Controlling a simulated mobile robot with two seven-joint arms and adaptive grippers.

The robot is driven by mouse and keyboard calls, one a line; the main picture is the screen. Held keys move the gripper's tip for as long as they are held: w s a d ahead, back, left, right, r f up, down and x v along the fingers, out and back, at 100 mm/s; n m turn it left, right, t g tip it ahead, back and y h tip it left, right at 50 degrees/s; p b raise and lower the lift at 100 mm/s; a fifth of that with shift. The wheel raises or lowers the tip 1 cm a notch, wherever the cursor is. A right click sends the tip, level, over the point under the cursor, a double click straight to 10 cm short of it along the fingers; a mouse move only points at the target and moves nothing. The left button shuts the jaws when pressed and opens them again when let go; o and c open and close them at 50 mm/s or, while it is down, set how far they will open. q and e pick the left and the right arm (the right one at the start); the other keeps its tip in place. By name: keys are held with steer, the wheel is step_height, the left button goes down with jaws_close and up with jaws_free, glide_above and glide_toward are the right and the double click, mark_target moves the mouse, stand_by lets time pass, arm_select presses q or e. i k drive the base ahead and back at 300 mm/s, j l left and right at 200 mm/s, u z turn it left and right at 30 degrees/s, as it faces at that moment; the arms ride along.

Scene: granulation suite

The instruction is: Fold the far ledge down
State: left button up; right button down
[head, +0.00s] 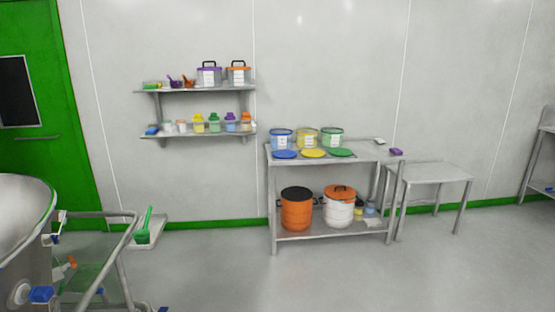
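No part is plainly a folding ledge, and I cannot tell which surface the task means. A lower grey table (437,172) with a level, bare top adjoins the right end of a steel bench (375,152). Two wall shelves, an upper one (215,88) and a lower one (200,135), are level on the back wall. No hinge or bracket detail can be made out on the lower table. Neither of my grippers is in view.
A steel vessel (22,215) and tubular frame (122,240) fill the lower left. A green door (40,120) is at left. The centre floor is clear.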

mark_target(81, 280)
steer(key=u, duration=1.45)
